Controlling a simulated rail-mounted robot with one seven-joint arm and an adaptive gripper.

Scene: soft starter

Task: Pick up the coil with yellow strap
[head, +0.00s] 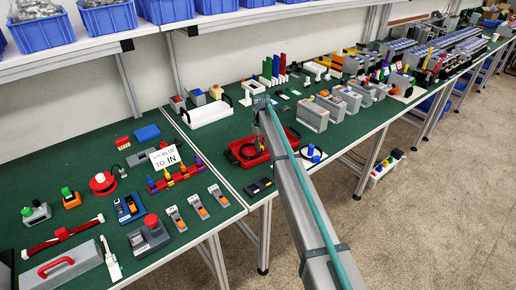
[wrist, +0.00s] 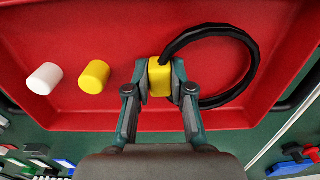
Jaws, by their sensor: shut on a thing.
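The coil (wrist: 251,64) is a black loop with a yellow strap (wrist: 159,82), seen in the wrist view over the red tray (wrist: 60,116). My gripper (wrist: 159,88) is shut on the yellow strap, with one finger on each side of it. The black loop extends to the right of the fingers. I cannot tell whether the coil touches the tray floor. In the head view the red tray (head: 231,154) sits on the green bench, and my arm covers part of it. The fingertips are hidden in that view.
A white cylinder (wrist: 45,78) and a yellow cylinder (wrist: 94,77) lie in the tray to the left of the fingers. The tray's walls surround the coil. In the head view, grey boxes (head: 313,117) stand right of my arm, and a white sign (head: 165,157) stands to the left.

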